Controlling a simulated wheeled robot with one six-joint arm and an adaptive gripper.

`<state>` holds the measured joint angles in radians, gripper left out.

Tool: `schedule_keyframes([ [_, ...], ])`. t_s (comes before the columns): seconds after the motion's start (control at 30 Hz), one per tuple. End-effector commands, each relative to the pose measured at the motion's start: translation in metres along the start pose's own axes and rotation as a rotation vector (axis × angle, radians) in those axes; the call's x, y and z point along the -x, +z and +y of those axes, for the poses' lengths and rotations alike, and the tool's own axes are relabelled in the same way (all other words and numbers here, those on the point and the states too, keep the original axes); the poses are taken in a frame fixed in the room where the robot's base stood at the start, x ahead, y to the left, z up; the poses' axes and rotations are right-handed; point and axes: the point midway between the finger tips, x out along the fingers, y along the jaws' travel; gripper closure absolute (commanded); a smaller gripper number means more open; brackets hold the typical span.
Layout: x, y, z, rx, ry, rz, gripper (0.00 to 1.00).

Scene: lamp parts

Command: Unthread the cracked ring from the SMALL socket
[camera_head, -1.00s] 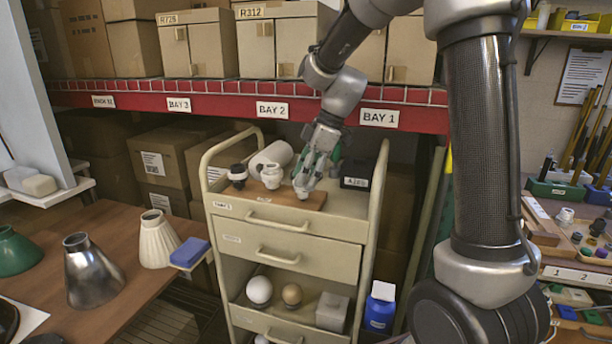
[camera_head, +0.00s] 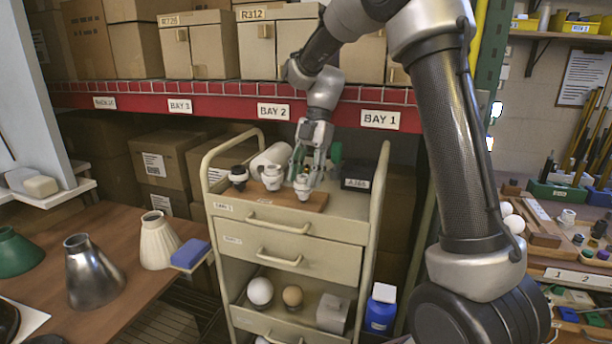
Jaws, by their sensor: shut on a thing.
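Three lamp sockets stand in a row on a wooden board (camera_head: 258,197) on top of the cream cart. The left socket (camera_head: 238,177) has a dark top, and the middle socket (camera_head: 272,177) is white. The right, smaller-looking white socket (camera_head: 303,192) stands upright under my gripper (camera_head: 306,176). My gripper points down with its fingers closed at the top of this socket. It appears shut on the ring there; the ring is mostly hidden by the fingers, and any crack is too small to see.
A white cylinder (camera_head: 270,156) lies behind the sockets, and a dark labelled box (camera_head: 356,176) stands to their right. The cart's side rails (camera_head: 375,210) rise on both sides. The red shelf beam (camera_head: 230,107) runs above and behind.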

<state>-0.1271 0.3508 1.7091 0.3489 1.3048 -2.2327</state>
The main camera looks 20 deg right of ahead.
Motion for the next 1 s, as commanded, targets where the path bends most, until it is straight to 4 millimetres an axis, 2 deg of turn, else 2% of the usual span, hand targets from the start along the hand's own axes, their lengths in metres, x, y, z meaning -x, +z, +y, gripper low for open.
schedule_keyframes([
  [0.1, -0.0005, -0.0008, 0.0032, 0.207, -0.088, 0.001, 0.88],
  [0.17, -0.0001, -0.0009, 0.0033, 0.275, -0.116, 0.0, 0.88],
  [0.53, 0.0, -0.0014, 0.0032, 0.352, -0.15, 0.002, 0.88],
  [0.8, -0.0004, -0.0045, 0.0069, 0.803, -0.337, 0.002, 0.88],
  [1.0, 0.0002, -0.0039, 0.0068, 0.873, -0.364, 0.001, 0.88],
])
